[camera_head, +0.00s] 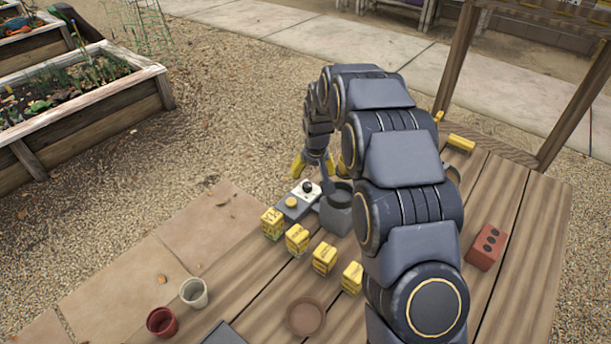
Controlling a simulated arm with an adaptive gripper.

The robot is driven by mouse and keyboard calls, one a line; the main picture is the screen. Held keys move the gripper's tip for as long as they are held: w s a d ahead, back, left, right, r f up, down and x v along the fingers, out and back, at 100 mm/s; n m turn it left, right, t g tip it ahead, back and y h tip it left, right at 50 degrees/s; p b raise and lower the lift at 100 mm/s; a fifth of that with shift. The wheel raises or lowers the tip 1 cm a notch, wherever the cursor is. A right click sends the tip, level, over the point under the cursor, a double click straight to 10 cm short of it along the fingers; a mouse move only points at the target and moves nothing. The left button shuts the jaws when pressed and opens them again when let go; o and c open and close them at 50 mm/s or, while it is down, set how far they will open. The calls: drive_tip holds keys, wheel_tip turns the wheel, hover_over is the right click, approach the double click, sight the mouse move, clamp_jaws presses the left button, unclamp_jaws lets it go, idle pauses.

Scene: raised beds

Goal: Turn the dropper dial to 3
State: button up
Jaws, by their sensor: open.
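A small grey device (281,211) lies at the far left part of the wooden table. It has a white plate (299,190) with a black knob (307,186), which looks like the dropper dial, and a round yellow part (292,202) in front of it. The dial's numbers and pointer are too small to read. My gripper (315,167) is open, its yellow fingertips pointing down just behind and above the dial in the picture. I cannot tell whether a finger touches the knob. My arm hides part of the table to the right.
A grey block with a dark round top (338,217) stands close right of the device. Several yellow boxes (297,239) stand in a row in front. A terracotta saucer (306,317), white cup (194,293), red cup (161,322) and red brick (486,248) are farther off.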

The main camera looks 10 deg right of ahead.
drive_tip(key=t, duration=0.1)
approach(307, 184)
drive_tip(key=x, duration=0.2)
drive_tip(key=shift+w+f, duration=0.15)
drive_tip(key=shift+f, duration=0.15)
drive_tip(key=x, duration=0.7)
drive_tip(key=shift+f, duration=0.25)
clamp_jaws()
